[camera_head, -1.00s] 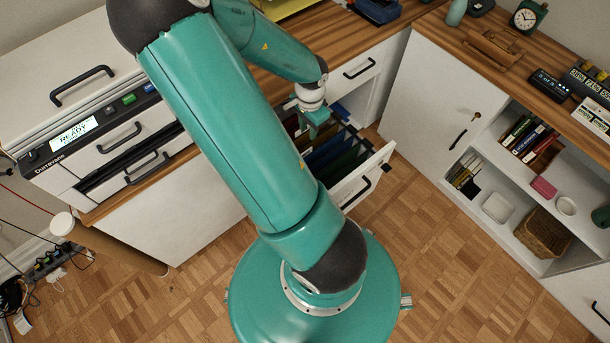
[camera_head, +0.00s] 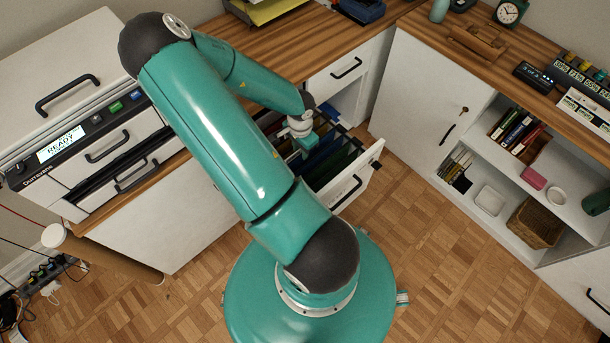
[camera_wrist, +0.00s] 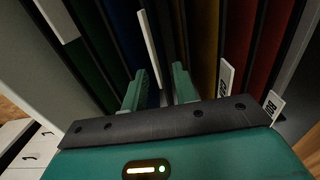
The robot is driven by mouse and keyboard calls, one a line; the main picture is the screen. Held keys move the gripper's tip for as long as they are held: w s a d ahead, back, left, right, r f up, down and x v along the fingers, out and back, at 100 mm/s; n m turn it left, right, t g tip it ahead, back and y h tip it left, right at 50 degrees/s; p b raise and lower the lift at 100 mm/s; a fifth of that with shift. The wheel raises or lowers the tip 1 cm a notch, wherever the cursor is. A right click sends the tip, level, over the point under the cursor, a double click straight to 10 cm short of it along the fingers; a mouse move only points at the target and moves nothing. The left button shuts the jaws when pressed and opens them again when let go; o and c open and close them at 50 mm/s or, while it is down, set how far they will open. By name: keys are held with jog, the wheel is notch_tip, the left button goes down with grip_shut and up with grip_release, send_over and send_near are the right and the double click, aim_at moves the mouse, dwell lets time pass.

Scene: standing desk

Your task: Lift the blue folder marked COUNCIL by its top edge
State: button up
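An open drawer (camera_head: 362,176) holds hanging folders in several colours. In the wrist view a blue folder (camera_wrist: 127,28) lies ahead of my fingers, beside a narrow white tab strip (camera_wrist: 149,45) seen nearly edge-on. No COUNCIL lettering can be read. My gripper (camera_wrist: 160,80) is open, its two green fingers apart and pointing down among the folders. The white strip runs down into the gap between the fingers. Whether either finger touches a folder cannot be told. In the head view my gripper (camera_head: 304,148) is over the drawer, and my wrist partly hides the folders.
Green folders (camera_wrist: 82,55) stand left of the fingers; ochre (camera_wrist: 206,40) and red (camera_wrist: 240,45) ones stand right. White label tabs (camera_wrist: 226,78) stick up close by. The drawer sits under the wooden desktop (camera_head: 330,35). A white cabinet (camera_head: 430,100) stands to the right.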

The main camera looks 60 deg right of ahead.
jog(key=shift+f, duration=1.6)
grip_shut()
jog(key=shift+r, duration=0.2)
notch_tip(320, 180, up, 28)
jog(key=shift+f, duration=0.15)
